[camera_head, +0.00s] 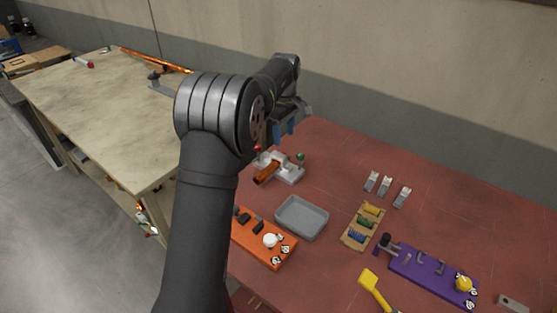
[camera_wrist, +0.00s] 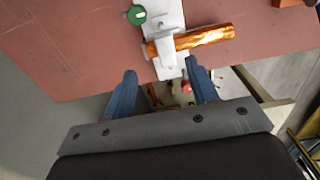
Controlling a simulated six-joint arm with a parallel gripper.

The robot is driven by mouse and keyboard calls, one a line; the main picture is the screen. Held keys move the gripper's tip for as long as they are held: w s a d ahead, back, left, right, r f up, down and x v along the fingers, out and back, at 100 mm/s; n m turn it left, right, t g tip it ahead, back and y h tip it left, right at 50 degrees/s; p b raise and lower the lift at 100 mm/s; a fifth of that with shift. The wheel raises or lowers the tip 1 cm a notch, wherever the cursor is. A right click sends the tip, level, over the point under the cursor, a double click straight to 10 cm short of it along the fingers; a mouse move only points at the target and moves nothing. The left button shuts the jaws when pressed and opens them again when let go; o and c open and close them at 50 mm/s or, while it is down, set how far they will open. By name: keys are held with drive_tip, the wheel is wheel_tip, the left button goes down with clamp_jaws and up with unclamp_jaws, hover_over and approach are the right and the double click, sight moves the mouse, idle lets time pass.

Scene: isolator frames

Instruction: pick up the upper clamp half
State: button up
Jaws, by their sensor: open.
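A white fixture (camera_head: 290,174) stands on the red-brown table, and it also shows in the wrist view (camera_wrist: 170,15). A copper bar (camera_head: 266,174) lies across it; its shiny length points right in the wrist view (camera_wrist: 207,39). A pale clamp piece (camera_wrist: 160,47) sits around the bar's left end; I cannot tell its upper half from the rest. A green knob (camera_wrist: 137,15) is beside the fixture. My gripper (camera_wrist: 160,68) is open, its two blue fingers apart and empty, just short of the clamp piece in the picture. In the head view my arm partly covers this area.
A grey tray (camera_head: 302,217), an orange board (camera_head: 262,249) and a wooden rack of coloured spools (camera_head: 352,238) are in front. A purple board (camera_head: 425,276) and a yellow tool (camera_head: 373,287) lie right. Three small grey blocks (camera_head: 385,186) stand behind. Open tabletop lies between them.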

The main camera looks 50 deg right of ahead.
sight(282, 157)
wheel_tip(282, 157, down, 3)
drive_tip(key=shift+r, duration=0.1)
drive_tip(key=f, duration=0.2)
drive_tip(key=a+f, duration=0.1)
drive_tip(key=f, duration=0.1)
drive_tip(key=shift+f, duration=0.1)
drive_tip(key=shift+d+f, duration=0.1)
drive_tip(key=shift+f, duration=0.4)
clamp_jaws()
